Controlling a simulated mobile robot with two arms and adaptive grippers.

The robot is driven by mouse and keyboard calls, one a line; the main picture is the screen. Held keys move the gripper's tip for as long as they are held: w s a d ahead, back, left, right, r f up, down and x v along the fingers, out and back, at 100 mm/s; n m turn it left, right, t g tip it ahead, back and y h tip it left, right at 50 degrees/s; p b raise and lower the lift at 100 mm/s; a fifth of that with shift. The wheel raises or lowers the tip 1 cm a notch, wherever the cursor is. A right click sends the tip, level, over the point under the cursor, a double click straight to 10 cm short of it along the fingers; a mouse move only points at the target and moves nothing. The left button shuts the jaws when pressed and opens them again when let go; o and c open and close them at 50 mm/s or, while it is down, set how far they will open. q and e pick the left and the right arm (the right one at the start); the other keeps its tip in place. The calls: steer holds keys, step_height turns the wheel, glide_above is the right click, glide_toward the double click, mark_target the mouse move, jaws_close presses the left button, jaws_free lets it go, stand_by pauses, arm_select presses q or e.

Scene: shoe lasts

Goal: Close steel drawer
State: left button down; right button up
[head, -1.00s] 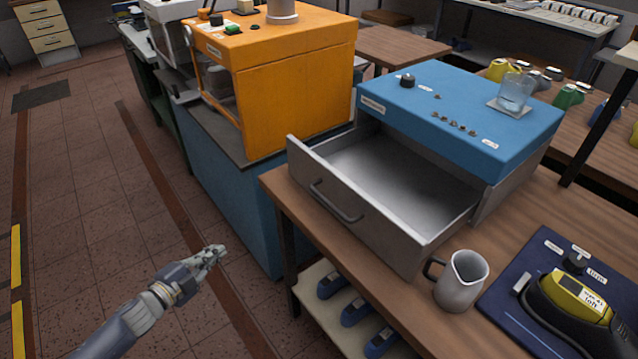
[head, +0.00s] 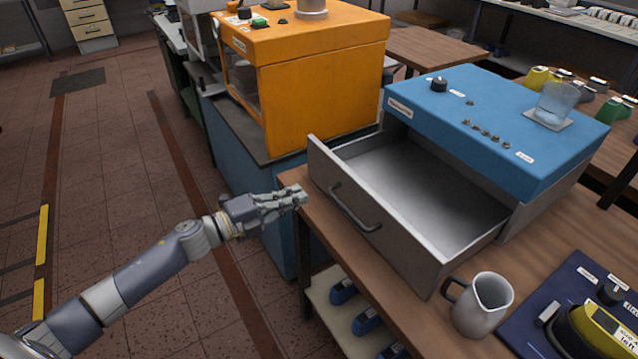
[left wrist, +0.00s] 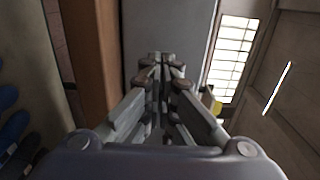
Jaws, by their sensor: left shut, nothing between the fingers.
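The steel drawer (head: 400,225) is pulled well out of the blue-topped unit (head: 490,125) on the wooden bench. It looks empty, and its front panel carries a bar handle (head: 355,212). My left gripper (head: 303,195) is shut and empty, just left of the drawer's front panel, near the bench's corner. In the left wrist view the shut fingers (left wrist: 160,65) point at a flat grey surface (left wrist: 165,28), which looks like the drawer front. I cannot tell whether they touch it. My right gripper is not in view.
A metal jug (head: 482,304) stands on the bench close to the drawer's right front corner. An orange machine (head: 310,85) stands behind on the left. The floor at left is clear.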

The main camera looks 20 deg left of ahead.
mark_target(329, 181)
arm_select(q)
steer(key=p+x, duration=0.1)
steer(key=x, duration=0.4)
steer(key=shift+w+d+r, duration=0.1)
steer(key=shift+w+d, duration=0.45)
steer(key=shift+w, duration=0.1)
steer(key=shift+w, duration=0.15)
